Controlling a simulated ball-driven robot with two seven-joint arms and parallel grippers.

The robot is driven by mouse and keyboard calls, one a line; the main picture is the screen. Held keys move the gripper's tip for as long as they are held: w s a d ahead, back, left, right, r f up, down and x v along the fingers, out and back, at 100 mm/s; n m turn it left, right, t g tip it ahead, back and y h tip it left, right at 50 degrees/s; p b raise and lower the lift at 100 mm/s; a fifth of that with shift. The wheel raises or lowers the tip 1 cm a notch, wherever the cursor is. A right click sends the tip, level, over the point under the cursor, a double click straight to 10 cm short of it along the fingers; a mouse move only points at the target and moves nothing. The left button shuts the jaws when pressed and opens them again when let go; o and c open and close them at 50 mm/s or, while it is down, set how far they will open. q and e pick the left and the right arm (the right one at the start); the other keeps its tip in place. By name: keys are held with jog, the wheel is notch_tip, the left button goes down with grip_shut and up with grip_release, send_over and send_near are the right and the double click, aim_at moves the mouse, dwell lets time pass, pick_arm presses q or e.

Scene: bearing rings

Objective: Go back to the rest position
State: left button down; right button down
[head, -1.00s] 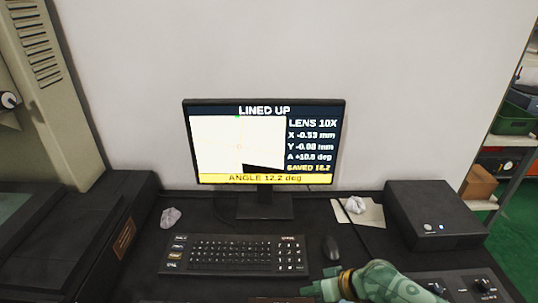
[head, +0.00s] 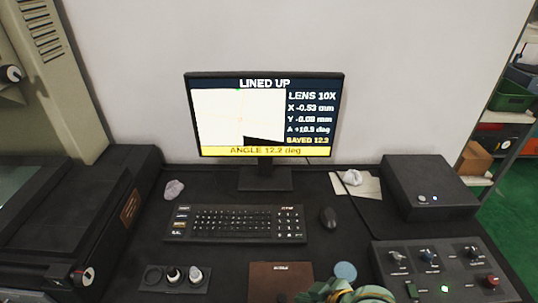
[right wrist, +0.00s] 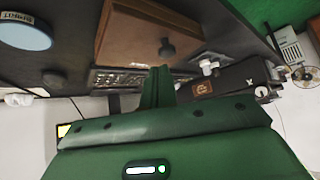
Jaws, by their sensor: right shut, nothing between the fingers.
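My right gripper (head: 338,290) shows at the bottom edge of the head view, green with yellowish parts, mostly cut off by the frame. It is over the desk's front area, near a round blue-grey disc (head: 345,271) and a brown box (head: 280,281). In the right wrist view its green fingers (right wrist: 158,82) are together with nothing between them. The brown box (right wrist: 150,35) and the disc (right wrist: 25,30) lie beyond them there. My left gripper is not in view.
A monitor (head: 265,151) reads "LINED UP" and "ANGLE 12.2 deg". A keyboard (head: 235,223) and mouse (head: 328,217) lie before it. A control panel (head: 440,270) with knobs is at right, a black box (head: 430,185) behind it.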

jog(key=s+d+r+h, duration=0.2)
jog(key=s+d+h, duration=0.2)
jog(key=d, duration=0.3)
jog(key=s+d+r+m+h, duration=0.1)
jog(key=s+d+r+h, duration=0.2)
jog(key=d, duration=0.5)
jog(key=s+d+h, duration=0.4)
jog(key=d, duration=0.3)
jog(key=s+a+f+m+g+y, duration=0.1)
jog(key=s+a+f+y, duration=0.15)
jog(key=f, duration=1.05)
jog(key=s+a+f+g+y, duration=0.1)
jog(key=s+a+f, duration=0.25)
jog(key=f, duration=0.95)
jog(key=s+f+m+g, duration=0.1)
jog(key=s+f, duration=0.6)
jog(key=s, duration=0.2)
jog(key=s+d+f+m+g+y, duration=0.1)
jog(key=s+f+m, duration=0.1)
jog(key=s+f, duration=0.5)
jog(key=s, duration=0.3)
jog(key=shift+s+g, duration=0.15)
jog(key=shift+g, duration=0.25)
jog(key=shift+y, duration=0.25)
